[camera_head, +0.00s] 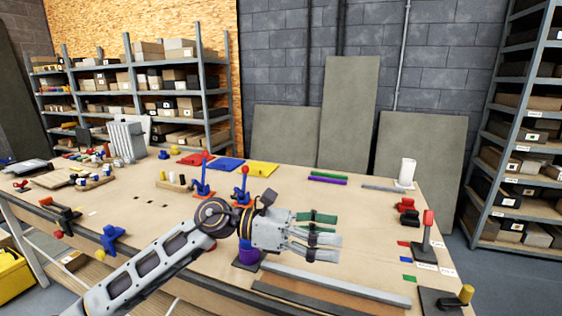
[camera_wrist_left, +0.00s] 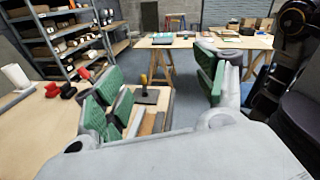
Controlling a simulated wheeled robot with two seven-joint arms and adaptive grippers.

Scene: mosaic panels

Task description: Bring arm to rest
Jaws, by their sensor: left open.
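My left arm comes in from the lower left in the head view and reaches over the workbench (camera_head: 350,205). My left gripper (camera_head: 325,235) is open and empty above the bench, its fingers pointing right. In the left wrist view its green-padded fingers (camera_wrist_left: 160,95) stand wide apart with nothing between them. A purple cylinder (camera_head: 246,257) shows under the gripper, partly hidden by it. My right gripper is in neither view.
Long grey bars (camera_head: 335,284) lie at the bench's front edge. A red-handled lever (camera_head: 427,235) and a yellow-knobbed one (camera_head: 455,298) stand at the right. Blue (camera_head: 226,165) and yellow (camera_head: 262,169) panels lie at the back. A white roll (camera_head: 407,171) stands back right.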

